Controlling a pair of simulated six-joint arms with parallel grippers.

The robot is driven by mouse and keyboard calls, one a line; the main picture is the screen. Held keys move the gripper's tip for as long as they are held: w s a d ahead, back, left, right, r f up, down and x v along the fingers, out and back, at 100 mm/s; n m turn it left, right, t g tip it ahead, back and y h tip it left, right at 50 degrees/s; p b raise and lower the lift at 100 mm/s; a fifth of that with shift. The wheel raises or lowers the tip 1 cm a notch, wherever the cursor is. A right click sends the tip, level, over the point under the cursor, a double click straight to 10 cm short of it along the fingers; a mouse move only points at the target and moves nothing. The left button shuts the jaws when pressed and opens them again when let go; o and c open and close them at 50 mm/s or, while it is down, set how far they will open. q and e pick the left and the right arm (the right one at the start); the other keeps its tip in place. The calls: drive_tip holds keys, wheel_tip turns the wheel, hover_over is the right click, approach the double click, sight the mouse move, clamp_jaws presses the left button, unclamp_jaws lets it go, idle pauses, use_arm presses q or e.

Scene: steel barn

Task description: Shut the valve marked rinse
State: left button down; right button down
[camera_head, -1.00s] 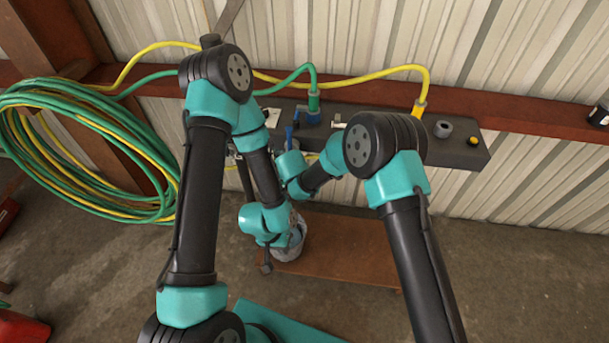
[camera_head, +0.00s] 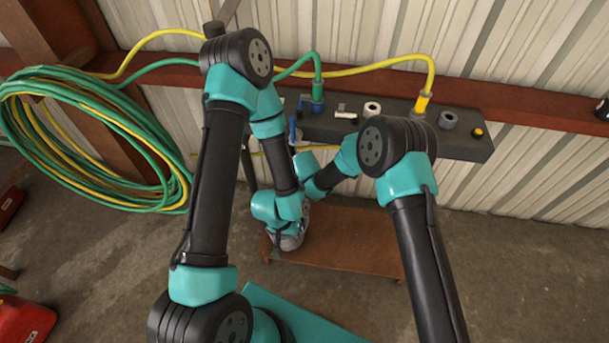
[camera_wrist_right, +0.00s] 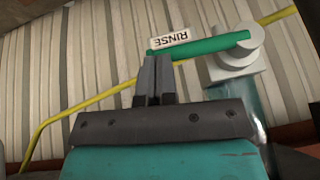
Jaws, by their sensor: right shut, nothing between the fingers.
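In the right wrist view a green lever (camera_wrist_right: 205,47) lies across the picture below a white label reading RINSE (camera_wrist_right: 167,40). The lever joins a pale valve body (camera_wrist_right: 238,50) at its right end. My right gripper (camera_wrist_right: 158,62) is shut and empty, its fingertips at the lever's left end. Whether they touch it I cannot tell. In the head view my arms cover part of the dark manifold (camera_head: 468,143), and I cannot make out the RINSE valve there. The fingers of both grippers are hidden in the head view.
A blue lever (camera_head: 293,131) and a white lever (camera_head: 345,113) show on the manifold. A green hose (camera_head: 300,66) and a yellow hose (camera_head: 390,62) run to it. Coiled hoses (camera_head: 85,130) hang at left. A low brown table (camera_head: 350,250) stands below the arms.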

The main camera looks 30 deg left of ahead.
drive_tip(key=shift+d+f, duration=0.15)
drive_tip(key=shift+f, duration=0.2)
drive_tip(key=s+d+r, duration=0.3)
drive_tip(key=d+r, duration=0.5)
drive_tip(key=d, duration=0.1)
drive_tip(key=shift+r, duration=0.2)
idle(0.6)
